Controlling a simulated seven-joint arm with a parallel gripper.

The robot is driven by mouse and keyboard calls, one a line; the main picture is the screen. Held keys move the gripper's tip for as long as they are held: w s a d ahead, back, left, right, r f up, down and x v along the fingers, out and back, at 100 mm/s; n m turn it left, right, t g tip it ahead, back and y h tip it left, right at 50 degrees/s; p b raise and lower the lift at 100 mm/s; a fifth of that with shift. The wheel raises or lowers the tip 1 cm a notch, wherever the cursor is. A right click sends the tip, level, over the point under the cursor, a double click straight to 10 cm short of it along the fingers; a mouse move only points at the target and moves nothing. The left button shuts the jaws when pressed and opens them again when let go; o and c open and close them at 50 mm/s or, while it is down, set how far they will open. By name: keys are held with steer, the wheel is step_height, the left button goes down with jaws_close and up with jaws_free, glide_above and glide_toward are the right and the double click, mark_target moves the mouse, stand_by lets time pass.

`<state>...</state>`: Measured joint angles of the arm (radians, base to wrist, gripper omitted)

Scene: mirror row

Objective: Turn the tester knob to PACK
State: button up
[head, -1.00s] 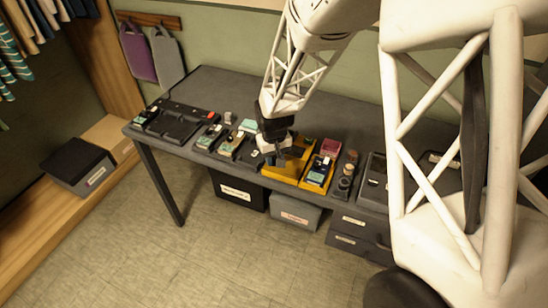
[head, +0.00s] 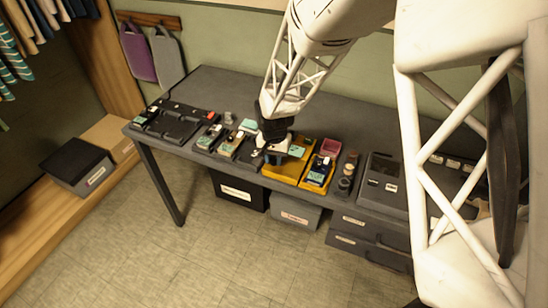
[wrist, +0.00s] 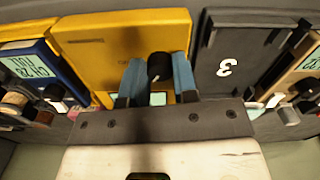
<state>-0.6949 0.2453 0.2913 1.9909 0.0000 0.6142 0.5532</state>
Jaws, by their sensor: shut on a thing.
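The yellow tester (wrist: 95,40) lies under my gripper in the wrist view, and it also shows at the middle of the table in the head view (head: 280,174). Its black round knob (wrist: 160,68) sits between the two blue fingers of my gripper (wrist: 158,76), which is shut on it. A small pale teal patch (wrist: 157,98) shows between the fingers. In the head view my gripper (head: 277,153) is low over the tester and hides the knob. I cannot read the knob's setting or a PACK label.
A blue device (wrist: 38,72) with a teal display is at the other side. Several small devices stand along the table (head: 350,110). The table's back strip is clear.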

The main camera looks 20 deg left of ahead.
mark_target(274, 159)
steer(key=shift+m, duration=0.7)
steer(key=o, duration=0.9)
steer(key=shift+r, duration=0.2)
steer(key=shift+r, duration=3.75)
